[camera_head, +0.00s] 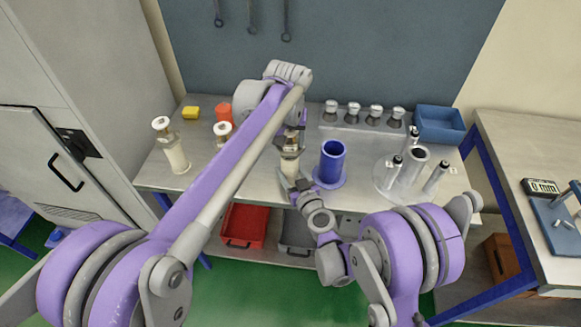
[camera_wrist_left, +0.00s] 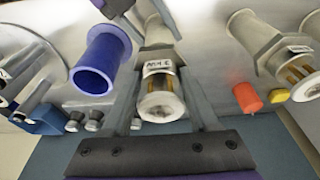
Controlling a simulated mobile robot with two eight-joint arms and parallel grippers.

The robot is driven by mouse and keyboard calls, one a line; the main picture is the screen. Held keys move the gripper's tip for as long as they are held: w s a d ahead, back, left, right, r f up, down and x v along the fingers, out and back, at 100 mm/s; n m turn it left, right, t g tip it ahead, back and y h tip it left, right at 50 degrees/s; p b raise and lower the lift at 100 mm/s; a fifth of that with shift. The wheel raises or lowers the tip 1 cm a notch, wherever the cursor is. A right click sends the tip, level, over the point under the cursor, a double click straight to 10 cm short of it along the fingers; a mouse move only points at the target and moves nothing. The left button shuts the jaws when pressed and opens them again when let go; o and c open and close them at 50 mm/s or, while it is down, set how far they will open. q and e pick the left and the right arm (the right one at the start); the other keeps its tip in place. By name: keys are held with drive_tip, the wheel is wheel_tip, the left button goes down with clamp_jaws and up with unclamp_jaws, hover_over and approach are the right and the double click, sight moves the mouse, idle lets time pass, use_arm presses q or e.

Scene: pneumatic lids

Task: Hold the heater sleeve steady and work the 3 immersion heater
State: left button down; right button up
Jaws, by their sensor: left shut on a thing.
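An immersion heater (camera_head: 290,166) with a pale body, brass-coloured rods and a white cap stands at the table's middle. It also shows in the left wrist view (camera_wrist_left: 160,103), with a label on its side. My left gripper (camera_head: 296,128) comes from above, its fingers shut on the heater's upper part. My right gripper (camera_head: 293,184) is low at the heater's lower body, fingers on either side; whether they touch is unclear. Two similar heaters (camera_head: 175,155), (camera_head: 222,131) stand to the left. The blue flanged sleeve (camera_head: 331,163) stands upright just right of the held heater.
A grey stand (camera_head: 412,168) with black-tipped cylinders is on the right. Several knobbed pieces (camera_head: 353,114) and a blue bin (camera_head: 440,124) stand at the back. A red cylinder (camera_head: 224,112) and yellow block (camera_head: 191,113) are at back left. Red and grey trays sit below.

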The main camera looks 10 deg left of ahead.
use_arm(q)
drive_tip(key=shift+w+r+v, duration=0.1)
drive_tip(key=shift+w+v, duration=0.2)
drive_tip(key=shift+v, duration=0.85)
drive_tip(key=shift+w+r+v, duration=0.1)
drive_tip(key=shift+w+v, duration=0.15)
drive_tip(key=shift+v, duration=0.95)
drive_tip(key=shift+w+v, duration=0.3)
drive_tip(key=shift+v, duration=0.85)
drive_tip(key=shift+r, duration=0.35)
drive_tip(key=shift+w+v, duration=0.15)
drive_tip(key=shift+v, duration=0.55)
drive_tip(key=shift+w+v, duration=0.2)
drive_tip(key=shift+v, duration=0.45)
drive_tip(key=shift+r, duration=0.2)
drive_tip(key=shift+w+v, duration=0.2)
drive_tip(key=shift+v, duration=0.6)
drive_tip(key=shift+w+v, duration=0.2)
drive_tip(key=shift+v, duration=0.6)
drive_tip(key=shift+w+v, duration=0.2)
drive_tip(key=shift+v, duration=0.6)
drive_tip(key=shift+r, duration=0.1)
use_arm(e)
drive_tip(key=o, duration=1.3)
